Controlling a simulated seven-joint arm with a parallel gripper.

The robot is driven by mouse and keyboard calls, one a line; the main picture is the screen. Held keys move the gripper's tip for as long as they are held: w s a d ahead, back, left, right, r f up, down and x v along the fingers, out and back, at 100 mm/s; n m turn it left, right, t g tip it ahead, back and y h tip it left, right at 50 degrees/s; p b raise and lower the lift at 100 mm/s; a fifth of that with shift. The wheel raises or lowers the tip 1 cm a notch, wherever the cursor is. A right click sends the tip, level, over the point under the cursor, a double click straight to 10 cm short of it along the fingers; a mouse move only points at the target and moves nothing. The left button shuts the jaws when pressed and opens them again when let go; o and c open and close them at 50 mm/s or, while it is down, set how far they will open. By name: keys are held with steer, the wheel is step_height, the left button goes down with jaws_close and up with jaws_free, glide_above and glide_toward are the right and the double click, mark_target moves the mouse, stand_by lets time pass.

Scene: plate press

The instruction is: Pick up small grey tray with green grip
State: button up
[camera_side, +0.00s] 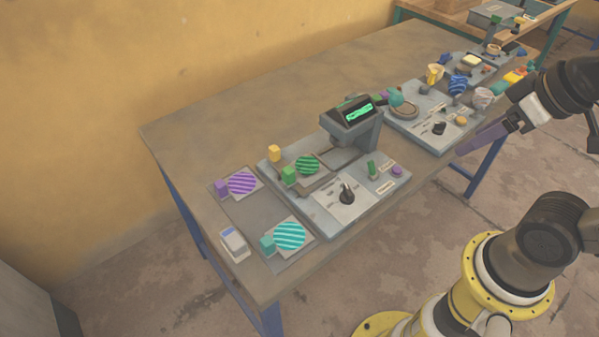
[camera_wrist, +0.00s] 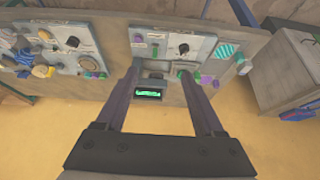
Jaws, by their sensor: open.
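The small grey tray (camera_side: 319,178) sits on the press machine in the side view. It carries a green cube grip (camera_side: 289,174) and a green striped disc (camera_side: 308,164). In the wrist view, something green (camera_wrist: 182,75) shows beside a finger, and the finger hides part of that area. My gripper (camera_side: 465,147) is open and empty, up at the right of the side view, well away from the tray. Its two purple-grey fingers (camera_wrist: 162,72) stand wide apart in the wrist view.
A tray with a purple disc (camera_side: 242,182) and one with a teal disc (camera_side: 290,235) lie left of the press. The press head with a green-lit screen (camera_side: 358,110) stands right behind the tray. A yellow block (camera_side: 274,153) is close by. A second machine (camera_side: 433,130) is farther right.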

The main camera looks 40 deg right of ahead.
steer(key=w+a+r+m, duration=0.1)
steer(key=w+r+m, duration=0.6)
steer(key=m, duration=0.4)
steer(key=m+g, duration=0.6)
steer(key=m, duration=0.1)
glide_above(288, 170)
step_height(288, 170, down, 16)
steer(key=f, duration=0.7)
steer(key=shift+s+a, duration=0.1)
steer(key=shift+s, duration=0.25)
steer(key=shift+w+f, duration=0.2)
steer(key=shift+f, duration=1.35)
steer(key=shift+w+f, duration=0.2)
steer(key=shift+f, duration=1.35)
jaws_close()
